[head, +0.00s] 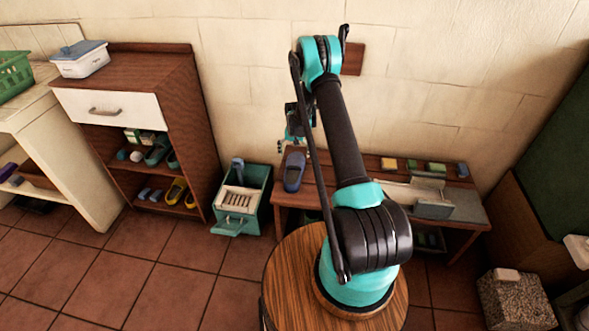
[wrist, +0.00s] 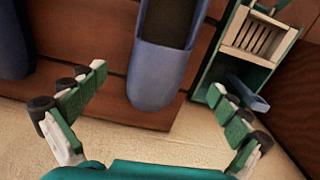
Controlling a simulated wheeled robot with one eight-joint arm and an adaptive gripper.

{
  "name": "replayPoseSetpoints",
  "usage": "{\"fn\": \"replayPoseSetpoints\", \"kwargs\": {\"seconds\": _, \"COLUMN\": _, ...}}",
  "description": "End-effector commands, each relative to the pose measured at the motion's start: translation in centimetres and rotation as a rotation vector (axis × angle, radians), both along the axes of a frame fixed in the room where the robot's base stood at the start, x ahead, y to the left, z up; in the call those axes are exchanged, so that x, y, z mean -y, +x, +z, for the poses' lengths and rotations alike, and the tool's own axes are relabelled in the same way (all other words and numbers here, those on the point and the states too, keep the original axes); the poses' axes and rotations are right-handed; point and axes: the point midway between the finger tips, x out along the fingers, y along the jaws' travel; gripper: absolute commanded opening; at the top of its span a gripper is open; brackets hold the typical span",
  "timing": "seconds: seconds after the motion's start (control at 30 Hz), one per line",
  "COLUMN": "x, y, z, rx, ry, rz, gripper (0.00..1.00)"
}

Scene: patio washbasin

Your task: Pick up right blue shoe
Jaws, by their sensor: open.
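A blue shoe (head: 293,172) lies at the left end of the low wooden bench (head: 381,163) in the head view. In the wrist view this shoe (wrist: 155,77) lies between my open fingers, its rounded end toward the wall. A second blue shoe (wrist: 12,45) is cut off at the left edge of the wrist view; my arm seems to hide it in the head view. My gripper (head: 296,134) is open and empty above the bench, and its spread fingers also show in the wrist view (wrist: 159,80). I cannot tell its exact height over the shoe.
A teal box (head: 246,195) with a slatted inside stands just left of the bench. A wooden cabinet (head: 180,75) holding several shoes is farther left. The pale wall (head: 240,80) is close behind the bench. Small blocks (head: 388,164) lie on the bench's right part.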

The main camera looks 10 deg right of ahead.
Motion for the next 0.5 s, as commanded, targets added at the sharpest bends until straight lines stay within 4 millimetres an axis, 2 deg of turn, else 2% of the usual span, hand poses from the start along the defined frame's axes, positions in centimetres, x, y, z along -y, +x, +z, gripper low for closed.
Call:
{"fn": "replayPoseSetpoints", "kwargs": {"seconds": 0.1, "x": 0.0, "y": 0.0, "z": -1.8, "rx": 0.0, "ry": 0.0, "rz": 0.0, "gripper": 1.0}}
{"fn": "replayPoseSetpoints", "kwargs": {"seconds": 0.37, "x": 0.0, "y": 0.0, "z": -3.5, "rx": 0.0, "ry": 0.0, "rz": 0.0, "gripper": 1.0}}
{"fn": "replayPoseSetpoints", "kwargs": {"seconds": 0.5, "x": 0.1, "y": 0.0, "z": -5.4, "rx": 0.0, "ry": 0.0, "rz": 0.0, "gripper": 1.0}}
